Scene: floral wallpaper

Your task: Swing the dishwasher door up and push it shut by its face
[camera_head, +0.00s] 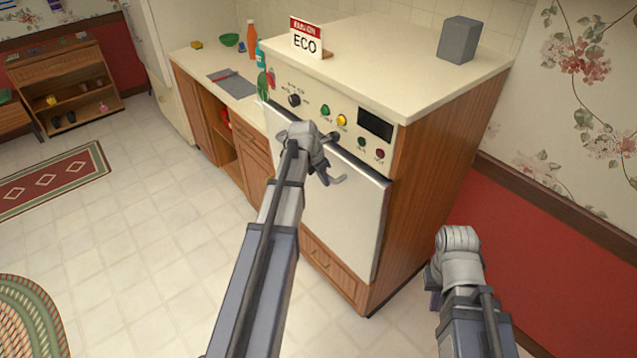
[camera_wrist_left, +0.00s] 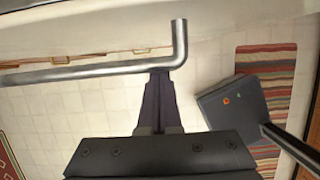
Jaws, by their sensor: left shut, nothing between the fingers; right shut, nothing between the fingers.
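The dishwasher door (camera_head: 345,225) is a white panel under the control panel (camera_head: 335,115) of the wood-sided cabinet. It stands upright or nearly so; I cannot tell if it is fully shut. A grey metal bar handle with a bent end (camera_wrist_left: 100,72) crosses the left wrist view, and its end shows in the head view (camera_head: 338,180). My left gripper (camera_head: 322,173) is shut and empty in front of the door's upper part. Its dark fingers (camera_wrist_left: 158,100) reach the bar; contact is unclear. My right gripper (camera_head: 433,287) is shut and empty, low right of the cabinet.
A lower counter with a sink (camera_head: 232,82) and bottles adjoins at left. The red lower wall (camera_head: 540,260) is close on the right. Tiled floor (camera_head: 150,230) is open at left.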

